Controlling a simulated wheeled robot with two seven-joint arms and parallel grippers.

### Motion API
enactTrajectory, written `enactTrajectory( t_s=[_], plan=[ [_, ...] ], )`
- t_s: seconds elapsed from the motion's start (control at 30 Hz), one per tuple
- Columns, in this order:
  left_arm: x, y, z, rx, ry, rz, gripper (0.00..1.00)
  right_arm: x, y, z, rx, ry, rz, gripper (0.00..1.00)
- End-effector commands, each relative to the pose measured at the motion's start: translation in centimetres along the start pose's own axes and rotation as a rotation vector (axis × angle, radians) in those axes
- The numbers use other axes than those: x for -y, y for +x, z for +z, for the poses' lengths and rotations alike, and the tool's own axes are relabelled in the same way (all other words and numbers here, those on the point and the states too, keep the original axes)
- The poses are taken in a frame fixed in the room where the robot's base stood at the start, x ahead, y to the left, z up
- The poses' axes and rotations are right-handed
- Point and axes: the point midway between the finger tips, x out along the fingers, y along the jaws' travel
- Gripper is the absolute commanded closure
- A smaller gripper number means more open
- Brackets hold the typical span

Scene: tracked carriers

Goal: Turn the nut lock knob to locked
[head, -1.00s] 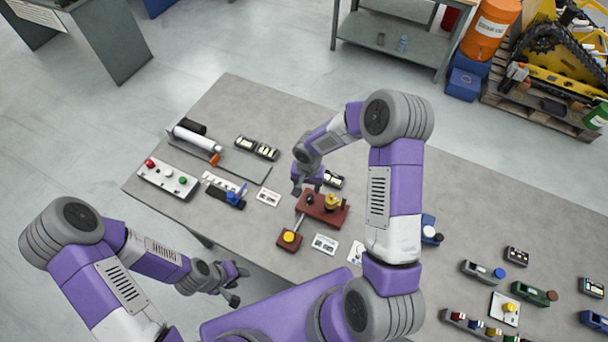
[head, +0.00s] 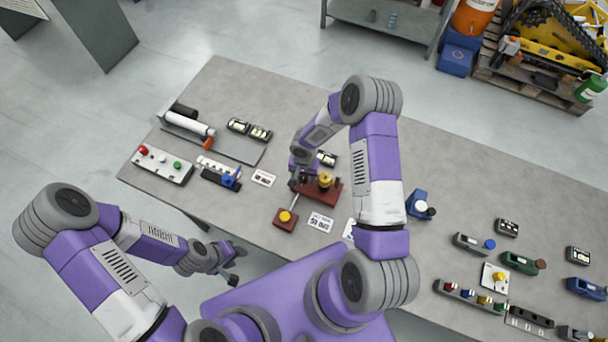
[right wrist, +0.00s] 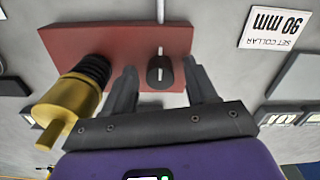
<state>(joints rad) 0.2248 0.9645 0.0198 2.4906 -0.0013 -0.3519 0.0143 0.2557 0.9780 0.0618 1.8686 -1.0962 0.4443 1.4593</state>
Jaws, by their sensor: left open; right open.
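A dark knob with a white line along its top (right wrist: 160,72) sits on a red-brown base (right wrist: 115,40) in the right wrist view. I take it to be the nut lock knob. My right gripper (right wrist: 160,85) is open, with one finger on either side of the knob and gaps showing; I cannot tell its setting. A brass cylinder with a black ribbed collar (right wrist: 75,92) stands beside it on the same base. In the head view the base (head: 333,193) lies below my right gripper (head: 293,184), which largely covers the knob. My left gripper (head: 236,267) is open and empty, off the table's front edge.
A red block with a yellow button (head: 285,218) and a label card (head: 320,222) lie in front of the base. A panel with coloured buttons (head: 162,165) lies at left; several small fixtures stand at right.

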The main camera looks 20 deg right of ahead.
Motion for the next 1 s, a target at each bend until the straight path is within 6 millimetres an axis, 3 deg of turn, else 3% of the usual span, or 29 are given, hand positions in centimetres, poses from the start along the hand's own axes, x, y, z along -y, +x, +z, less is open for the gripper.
enactTrajectory(
  t_s=[0.07, 0.4, 0.77, 1.0],
  plan=[
    [0.0, 0.0, 0.0, 0.000, 0.000, 0.000, 0.57, 0.0, 0.0, 0.0, 0.000, 0.000, 0.000, 0.46],
    [0.0, 0.0, 0.0, 0.000, 0.000, 0.000, 0.57, 0.0, -0.1, 0.0, 0.000, 0.000, 0.000, 0.98],
    [0.3, 0.8, 0.0, 0.000, 0.000, 0.000, 0.57, 0.1, 0.1, 0.0, -0.002, -0.058, -0.001, 0.99],
    [0.9, 2.4, -0.1, 0.000, 0.000, 0.000, 0.57, 0.0, 0.2, -0.1, -0.003, -0.217, -0.001, 0.99]
  ],
)
